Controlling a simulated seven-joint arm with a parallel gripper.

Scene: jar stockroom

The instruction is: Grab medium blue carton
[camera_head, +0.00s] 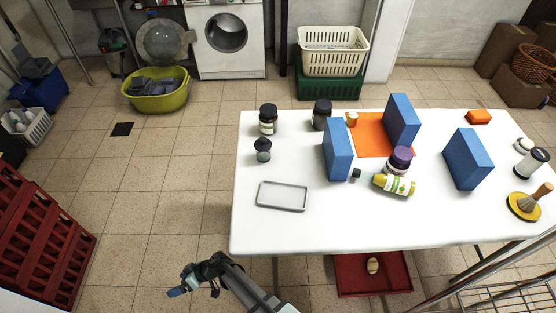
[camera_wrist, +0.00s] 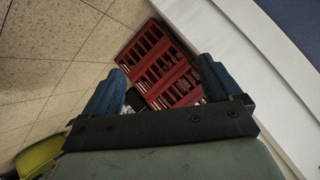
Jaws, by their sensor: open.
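Three blue cartons stand upright on the white table (camera_head: 265,222) in the head view. One carton (camera_head: 337,150) is left of centre, one (camera_head: 401,119) stands at the back by an orange mat, and one (camera_head: 468,158) is at the right. They look close in size, so I cannot tell surely which is the medium one. My gripper (camera_head: 182,284) is off the table, low at the front left above the tiled floor, far from all the cartons. In the wrist view its blue fingers (camera_wrist: 160,84) are spread with nothing between them.
Dark-lidded jars (camera_head: 268,120), a purple-lidded jar (camera_head: 399,160) and a lying yellow bottle (camera_head: 393,184) stand or lie near the cartons. A grey tray (camera_head: 283,196) lies at the table's left. Red crates (camera_head: 40,225) stand far left. The table's front strip is clear.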

